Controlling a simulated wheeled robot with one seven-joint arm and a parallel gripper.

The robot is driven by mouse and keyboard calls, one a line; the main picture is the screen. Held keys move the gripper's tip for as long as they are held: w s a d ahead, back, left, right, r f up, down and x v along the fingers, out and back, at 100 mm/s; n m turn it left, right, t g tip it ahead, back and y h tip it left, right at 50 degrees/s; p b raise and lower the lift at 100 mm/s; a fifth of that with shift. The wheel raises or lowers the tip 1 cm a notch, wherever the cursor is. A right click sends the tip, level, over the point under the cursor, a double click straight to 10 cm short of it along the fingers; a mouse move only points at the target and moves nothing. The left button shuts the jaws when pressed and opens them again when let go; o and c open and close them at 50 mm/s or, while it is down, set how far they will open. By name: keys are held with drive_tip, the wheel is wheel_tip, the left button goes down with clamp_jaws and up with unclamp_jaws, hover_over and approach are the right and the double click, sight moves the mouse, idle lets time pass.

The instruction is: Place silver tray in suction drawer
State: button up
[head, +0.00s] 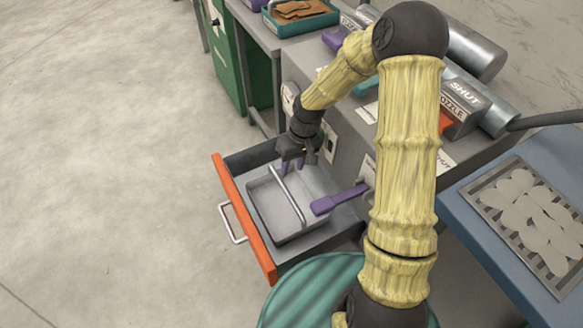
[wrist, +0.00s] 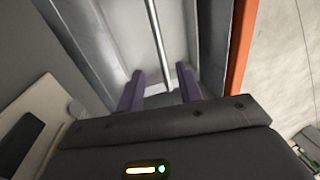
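The silver tray (head: 266,207) lies inside the open suction drawer (head: 243,218), which has an orange front and a grey inside. The tray has a thin bar handle (head: 288,200) across its top; the bar also shows in the wrist view (wrist: 158,42). My gripper (head: 290,165) is above the far end of the tray, pointing down. In the wrist view, its two purple fingers (wrist: 160,92) stand apart, one on each side of the bar, with gaps visible. The gripper is open and holds nothing. The fingertips' exact height over the tray is hard to tell.
A purple lever (head: 340,198) sticks out from the machine over the drawer's right side. A teal ribbed drum (head: 312,288) stands close in front. A blue table (head: 480,235) with a rack of pale discs (head: 530,218) is at the right. The floor at left is clear.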

idle(0.5)
drive_tip(key=s+d+r+m+t+h, duration=0.1)
drive_tip(key=s+d+r+m, duration=0.1)
drive_tip(key=s+d+r, duration=0.2)
drive_tip(key=s+d+r+m+t+h, duration=0.1)
drive_tip(key=s+d+r, duration=0.4)
drive_tip(key=s+r, duration=0.5)
drive_tip(key=shift+d+m+t, duration=0.3)
drive_tip(key=shift+m+t, duration=0.4)
drive_tip(key=shift+m, duration=0.1)
drive_tip(key=shift+r, duration=0.1)
drive_tip(key=w+p+v, duration=0.3)
drive_tip(key=p+v, duration=1.2)
drive_tip(key=w+r+p+v, duration=0.1)
drive_tip(key=w+p+v, duration=0.3)
drive_tip(key=p+v, duration=1.1)
drive_tip(key=w+r+p+v, duration=0.1)
drive_tip(key=w+p+v, duration=0.2)
drive_tip(key=p+v, duration=1.3)
drive_tip(key=shift+w+a+r+p, duration=0.25)
drive_tip(key=shift+a+p, duration=0.15)
drive_tip(key=shift+p, duration=0.25)
drive_tip(key=shift+f, duration=0.1)
